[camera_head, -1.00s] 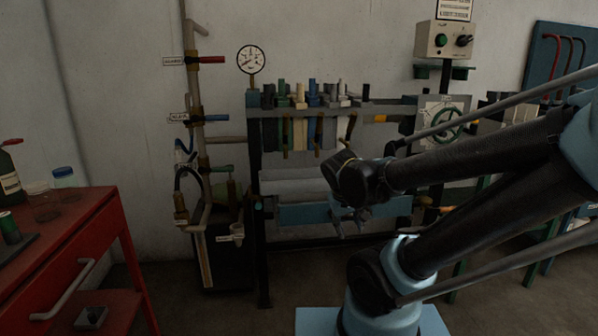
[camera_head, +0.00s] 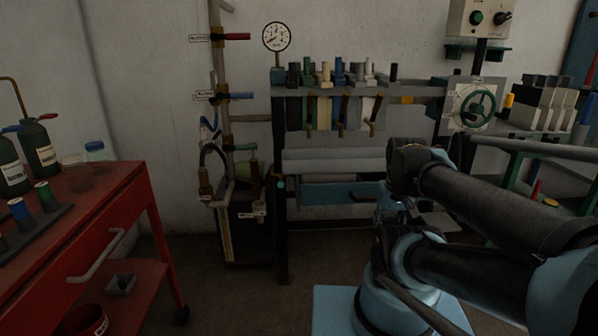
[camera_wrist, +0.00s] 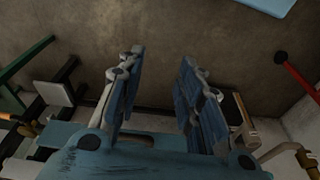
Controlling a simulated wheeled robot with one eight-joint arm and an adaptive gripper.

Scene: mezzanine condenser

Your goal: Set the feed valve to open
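On the vertical pipe stand at the left are two labelled valves: one with a red lever (camera_head: 237,37) and one with a blue lever (camera_head: 242,96). Both levers point right, across the pipe. Their labels are too small to read surely, so I cannot tell which is the feed valve. A green handwheel (camera_head: 477,107) sits on a pale plate right of the rack. My gripper (camera_wrist: 162,75) is open and empty in the wrist view, its two blue-grey fingers apart above bare floor. In the head view it is mostly hidden by my arm, well away from the valves.
A red cart (camera_head: 120,215) with bottles stands at the left. A pressure gauge (camera_head: 277,37) and a rack of coloured handles (camera_head: 335,90) stand behind my arm. A control box (camera_head: 480,18) hangs upper right. Floor between cart and pipe stand is clear.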

